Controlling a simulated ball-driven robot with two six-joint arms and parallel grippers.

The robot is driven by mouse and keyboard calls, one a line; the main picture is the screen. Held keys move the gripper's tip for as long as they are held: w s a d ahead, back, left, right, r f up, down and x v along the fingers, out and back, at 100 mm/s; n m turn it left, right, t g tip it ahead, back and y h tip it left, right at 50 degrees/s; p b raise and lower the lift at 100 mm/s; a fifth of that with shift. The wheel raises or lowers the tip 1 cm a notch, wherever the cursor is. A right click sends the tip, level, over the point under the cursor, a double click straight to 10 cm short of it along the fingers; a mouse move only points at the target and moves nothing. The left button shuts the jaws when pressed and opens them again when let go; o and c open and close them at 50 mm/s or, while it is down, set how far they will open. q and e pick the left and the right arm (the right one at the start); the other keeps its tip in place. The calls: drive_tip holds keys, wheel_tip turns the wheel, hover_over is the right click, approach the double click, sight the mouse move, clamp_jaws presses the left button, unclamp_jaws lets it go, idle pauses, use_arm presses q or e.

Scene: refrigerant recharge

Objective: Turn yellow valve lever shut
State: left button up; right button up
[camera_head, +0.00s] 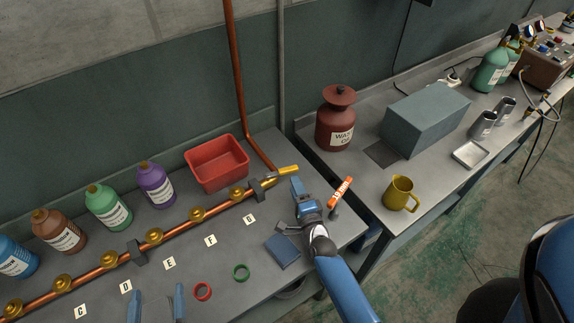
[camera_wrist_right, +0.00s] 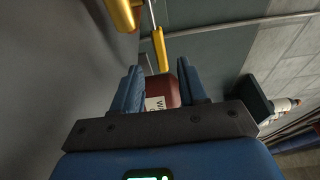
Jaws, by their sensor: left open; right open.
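The yellow valve lever (camera_head: 288,170) sits at the right end of the copper pipe (camera_head: 75,283). It points right, roughly in line with the pipe. My right gripper (camera_head: 298,187) is open and empty, just below and to the right of the lever. In the right wrist view a yellow bar (camera_wrist_right: 160,48), which looks like the lever, shows between and slightly beyond the open fingertips (camera_wrist_right: 160,70); I cannot tell if they touch it. My left gripper (camera_head: 157,303) is open and empty at the bottom edge, below the pipe.
A red bin (camera_head: 217,163) stands behind the pipe, with several bottles to its left. An orange tag (camera_head: 341,192) and a blue block (camera_head: 283,251) are near my right gripper. A dark red waste can (camera_head: 337,125) and yellow mug (camera_head: 400,194) stand to the right.

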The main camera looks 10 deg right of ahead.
sight(290, 172)
drive_tip(key=w, duration=0.6)
drive_tip(key=w+a, duration=0.1)
drive_tip(key=w, duration=0.2)
drive_tip(key=shift+w, duration=0.2)
drive_tip(key=shift+c, duration=0.3)
clamp_jaws()
